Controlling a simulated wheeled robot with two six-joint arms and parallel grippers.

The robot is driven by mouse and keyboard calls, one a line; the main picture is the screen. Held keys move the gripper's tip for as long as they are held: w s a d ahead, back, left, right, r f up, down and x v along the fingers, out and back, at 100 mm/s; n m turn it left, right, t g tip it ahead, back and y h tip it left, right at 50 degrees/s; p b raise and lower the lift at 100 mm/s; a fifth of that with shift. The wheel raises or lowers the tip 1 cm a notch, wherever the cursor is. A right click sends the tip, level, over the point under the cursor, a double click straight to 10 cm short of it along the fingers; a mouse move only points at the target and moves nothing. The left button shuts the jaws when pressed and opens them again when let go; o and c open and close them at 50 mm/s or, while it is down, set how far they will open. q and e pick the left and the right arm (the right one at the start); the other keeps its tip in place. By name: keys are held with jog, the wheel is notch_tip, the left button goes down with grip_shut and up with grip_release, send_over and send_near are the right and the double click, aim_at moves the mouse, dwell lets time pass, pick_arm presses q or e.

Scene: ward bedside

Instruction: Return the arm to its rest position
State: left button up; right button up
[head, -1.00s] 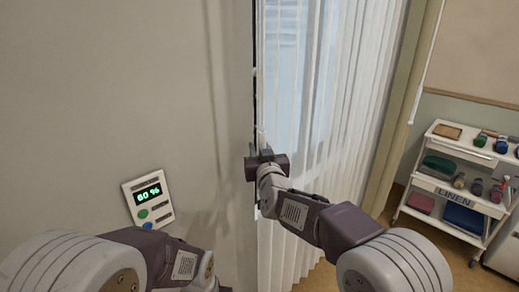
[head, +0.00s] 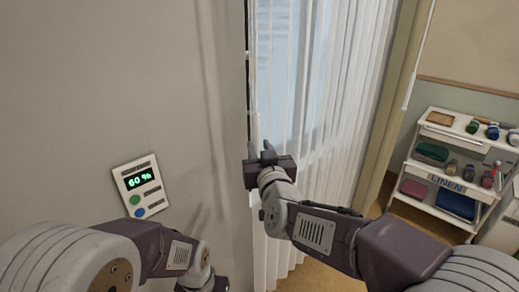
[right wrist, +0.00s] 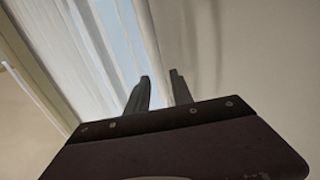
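My right gripper (head: 260,150) is in front of the edge where the grey wall meets the white vertical blinds (head: 320,110). Its two fingers point up and stand apart. In the right wrist view the fingers (right wrist: 158,80) have a clear gap with nothing between them, and blinds and wall show beyond. Whether the gripper touches the blinds cannot be told. My left arm comes in at the bottom left. Only a dark bit of its gripper shows at the bottom edge, and its fingers are out of frame.
A wall panel (head: 142,186) reads 60 % in green and has a green and a blue button. A white cart labelled LINEN (head: 448,184) with folded cloths and bottles stands at the right. Open floor shows between blinds and cart.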

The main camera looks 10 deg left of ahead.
jog(key=w+d+f+m+h+p, duration=0.1)
jog(key=w+d+h, duration=0.1)
jog(key=d, duration=0.6)
jog(key=w+d+f+m+h, duration=0.1)
jog(key=w+d+h, duration=0.15)
jog(key=d, duration=0.55)
jog(key=s+d+f+g+h+p, duration=0.1)
jog(key=s+d+f+g, duration=0.25)
jog(key=f, duration=0.35)
jog(key=s+d+f+g, duration=0.2)
jog(key=d+f, duration=0.3)
jog(key=f, duration=0.1)
jog(key=s+d+f+m+g, duration=0.1)
jog(key=s+f+g, duration=0.4)
jog(key=s, duration=0.6)
jog(key=s+d+f+m+g, duration=0.1)
jog(key=s+f+g, duration=0.4)
jog(key=s+f, duration=0.5)
jog(key=shift+s+d+f, duration=0.2)
jog(key=shift+s, duration=1)
jog(key=shift+h, duration=0.25)
